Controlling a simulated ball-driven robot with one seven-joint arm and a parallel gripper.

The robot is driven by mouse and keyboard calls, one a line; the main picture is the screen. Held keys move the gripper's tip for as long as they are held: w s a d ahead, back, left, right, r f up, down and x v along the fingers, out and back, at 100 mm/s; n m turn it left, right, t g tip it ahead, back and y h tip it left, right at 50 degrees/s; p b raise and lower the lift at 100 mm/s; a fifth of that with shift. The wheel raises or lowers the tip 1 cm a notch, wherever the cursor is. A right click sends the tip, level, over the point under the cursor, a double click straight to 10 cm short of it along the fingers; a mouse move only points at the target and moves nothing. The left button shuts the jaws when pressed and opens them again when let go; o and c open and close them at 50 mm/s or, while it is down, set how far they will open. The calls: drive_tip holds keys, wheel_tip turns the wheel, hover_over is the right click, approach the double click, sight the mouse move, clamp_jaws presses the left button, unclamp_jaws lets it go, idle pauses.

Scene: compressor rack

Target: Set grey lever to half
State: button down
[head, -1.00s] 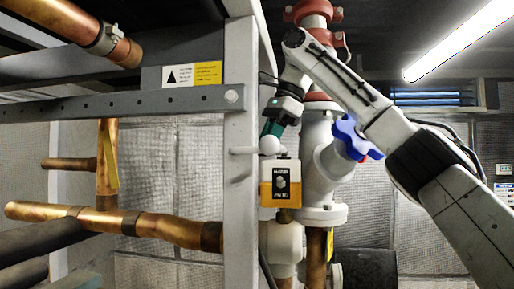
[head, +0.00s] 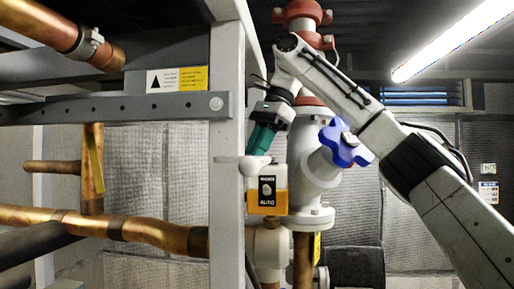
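The grey lever (head: 231,160) is a pale bar with a rounded knob at its right end. It sticks out past the upright post, roughly level, at the upper left of a white and yellow switch box marked AUTO (head: 267,191). My gripper (head: 259,153), dark with a teal part, comes down from the upper right and its tip is at the knob. The fingers are small and overlap the knob in the picture. I cannot tell whether they touch it, or whether they are open or shut.
A grey rack post (head: 226,120) stands close left of my gripper. A blue handwheel (head: 345,144) and a large pale valve (head: 310,180) are close on the right, beside my arm. Copper pipes (head: 150,231) run at the left.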

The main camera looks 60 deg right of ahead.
drive_tip(key=c, duration=1.1)
unclamp_jaws()
